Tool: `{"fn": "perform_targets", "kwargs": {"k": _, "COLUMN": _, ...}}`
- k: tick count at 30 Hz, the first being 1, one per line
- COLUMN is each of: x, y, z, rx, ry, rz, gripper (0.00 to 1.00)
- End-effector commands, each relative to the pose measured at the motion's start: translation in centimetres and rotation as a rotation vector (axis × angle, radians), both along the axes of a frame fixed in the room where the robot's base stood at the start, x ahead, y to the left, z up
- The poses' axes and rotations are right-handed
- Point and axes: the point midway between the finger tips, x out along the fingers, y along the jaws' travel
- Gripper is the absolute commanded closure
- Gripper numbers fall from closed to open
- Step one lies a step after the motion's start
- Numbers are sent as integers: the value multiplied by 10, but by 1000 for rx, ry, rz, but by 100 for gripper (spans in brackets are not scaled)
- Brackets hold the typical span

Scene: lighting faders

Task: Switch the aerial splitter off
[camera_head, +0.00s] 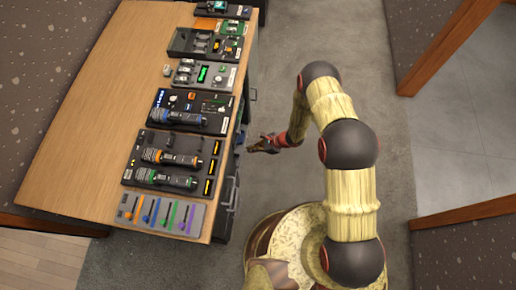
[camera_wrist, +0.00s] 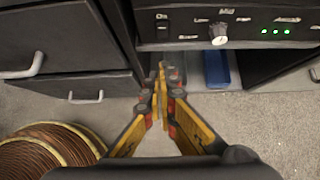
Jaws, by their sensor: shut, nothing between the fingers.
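In the wrist view a dark panel (camera_wrist: 262,27) under the table edge carries a light round knob (camera_wrist: 219,34), small white labels and a row of green lights (camera_wrist: 276,31). At its left is a small switch (camera_wrist: 162,20) with a label that looks like "ON". The labels are too small to read surely, so I cannot tell for certain that this is the aerial splitter. My gripper (camera_wrist: 160,82) is shut and empty, below and in front of the panel, apart from it. In the head view my gripper (camera_head: 262,146) is off the table's right side.
Black drawers with handles (camera_wrist: 86,97) stand left of the panel. A blue object (camera_wrist: 215,68) sits in the opening below it. A copper-coloured coil (camera_wrist: 45,150) lies lower left. Grey floor is clear at right.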

Motion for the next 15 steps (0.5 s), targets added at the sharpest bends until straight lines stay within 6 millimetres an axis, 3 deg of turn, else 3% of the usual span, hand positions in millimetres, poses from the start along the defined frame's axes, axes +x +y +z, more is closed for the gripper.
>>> {"fn": "perform_targets", "kwargs": {"k": 3, "x": 0, "y": 16, "z": -20, "rx": -1, "ry": 2, "rz": 2, "gripper": 100}}
{"fn": "perform_targets", "kwargs": {"k": 9, "x": 3, "y": 44, "z": -21, "rx": 0, "ry": 0, "rz": 3, "gripper": 100}}
{"fn": "perform_targets", "kwargs": {"k": 15, "x": 4, "y": 55, "z": -21, "rx": 0, "ry": 0, "rz": 0, "gripper": 100}}
